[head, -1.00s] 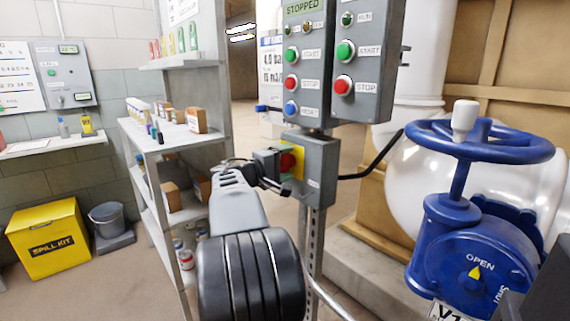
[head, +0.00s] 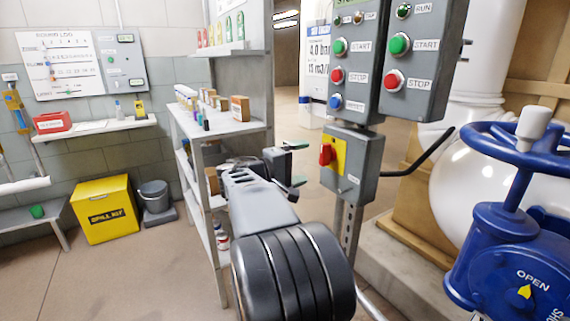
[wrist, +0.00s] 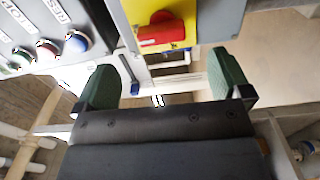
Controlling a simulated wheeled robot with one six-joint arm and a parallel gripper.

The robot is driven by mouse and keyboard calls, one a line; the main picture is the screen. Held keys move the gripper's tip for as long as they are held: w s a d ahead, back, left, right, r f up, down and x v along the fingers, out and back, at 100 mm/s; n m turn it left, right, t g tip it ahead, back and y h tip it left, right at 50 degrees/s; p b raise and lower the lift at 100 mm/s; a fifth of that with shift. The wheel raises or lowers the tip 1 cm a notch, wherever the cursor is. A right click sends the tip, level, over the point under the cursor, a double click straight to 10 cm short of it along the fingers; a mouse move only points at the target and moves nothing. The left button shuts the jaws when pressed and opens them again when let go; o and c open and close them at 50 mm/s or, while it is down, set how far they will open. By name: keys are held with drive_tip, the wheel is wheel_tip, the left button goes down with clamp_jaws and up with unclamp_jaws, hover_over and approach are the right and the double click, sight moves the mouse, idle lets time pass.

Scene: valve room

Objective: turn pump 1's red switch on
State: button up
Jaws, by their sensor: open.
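The red switch (head: 326,154) sits on a yellow plate (head: 340,150) on the front of a small grey box (head: 352,180) on a post, under the push-button panels. In the wrist view the red switch (wrist: 162,30) and its yellow plate show at the top, beyond my fingers; its handle looks roughly level there. My gripper (head: 299,164) is left of the box and apart from the switch. In the wrist view my gripper (wrist: 165,85) has its two green-padded fingers spread wide with nothing between them.
Grey panels with START and STOP buttons (head: 398,44) hang above the switch box. A black cable (head: 420,158) leaves its right side. A blue valve wheel (head: 520,150) stands at right. A shelf unit (head: 212,130) with small boxes is behind my arm at left.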

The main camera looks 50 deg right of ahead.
drive_tip(key=shift+p+v, duration=0.3)
drive_tip(key=shift+v, duration=2.1)
drive_tip(key=s+a+r+n+t+y+p, duration=0.1)
drive_tip(key=a+r+t+y+p, duration=0.2)
drive_tip(key=a+p, duration=0.7)
drive_tip(key=s+a+r+n+t+y+p, duration=0.1)
drive_tip(key=a+r+t+y+p, duration=0.2)
drive_tip(key=a+y+p, duration=0.5)
drive_tip(key=s+a+r+n+t+y+p, duration=0.2)
drive_tip(key=a+y+p, duration=0.4)
drive_tip(key=a+p, duration=0.7)
wheel_tip(320, 180, up, 3)
drive_tip(key=shift+f+t+p, duration=0.15)
drive_tip(key=shift+t+p, duration=0.3)
drive_tip(key=shift+t, duration=0.15)
